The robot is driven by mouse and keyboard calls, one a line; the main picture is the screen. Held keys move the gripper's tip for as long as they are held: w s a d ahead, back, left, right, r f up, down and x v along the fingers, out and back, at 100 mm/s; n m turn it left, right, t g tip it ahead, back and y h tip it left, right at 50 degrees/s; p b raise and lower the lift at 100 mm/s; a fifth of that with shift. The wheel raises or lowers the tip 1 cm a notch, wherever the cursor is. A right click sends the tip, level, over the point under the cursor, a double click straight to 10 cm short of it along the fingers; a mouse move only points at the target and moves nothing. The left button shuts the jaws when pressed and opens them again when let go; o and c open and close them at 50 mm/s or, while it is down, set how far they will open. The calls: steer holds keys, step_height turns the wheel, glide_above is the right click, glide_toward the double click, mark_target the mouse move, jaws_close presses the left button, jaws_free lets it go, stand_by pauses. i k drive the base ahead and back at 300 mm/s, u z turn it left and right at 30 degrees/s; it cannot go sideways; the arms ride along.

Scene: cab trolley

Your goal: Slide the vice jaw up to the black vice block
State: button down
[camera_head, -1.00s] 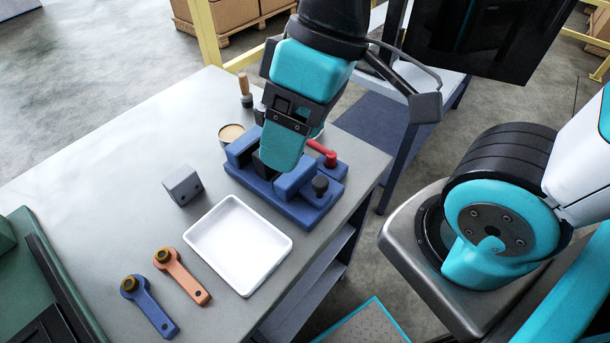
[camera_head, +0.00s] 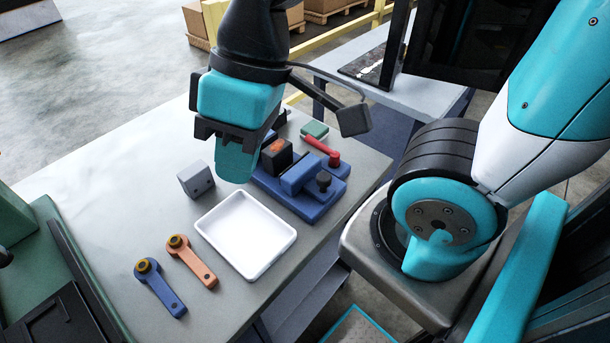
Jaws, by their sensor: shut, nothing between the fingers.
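The blue vice (camera_head: 312,208) stands on the bench near its right edge. Its blue jaw (camera_head: 301,173) is a block on the vice base, with a dark knob (camera_head: 324,180) on its near right side. The black vice block (camera_head: 275,158), with an orange patch on top, sits just behind and left of the jaw. I cannot tell whether jaw and block touch. My gripper (camera_head: 235,175) is shut and empty, in front of the vice's left end and hiding part of it. It appears above the bench, apart from the jaw.
A white tray (camera_head: 246,268) lies in front of the vice. A grey block (camera_head: 196,180) stands left of my gripper. Blue (camera_head: 162,291) and orange (camera_head: 193,262) levers lie at the front left. A red handle (camera_head: 322,149) and green-topped item (camera_head: 314,130) are behind the vice.

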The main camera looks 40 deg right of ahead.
mark_target(302, 173)
steer(key=u, duration=0.05)
steer(key=k, duration=0.35)
steer(key=z, duration=1.05)
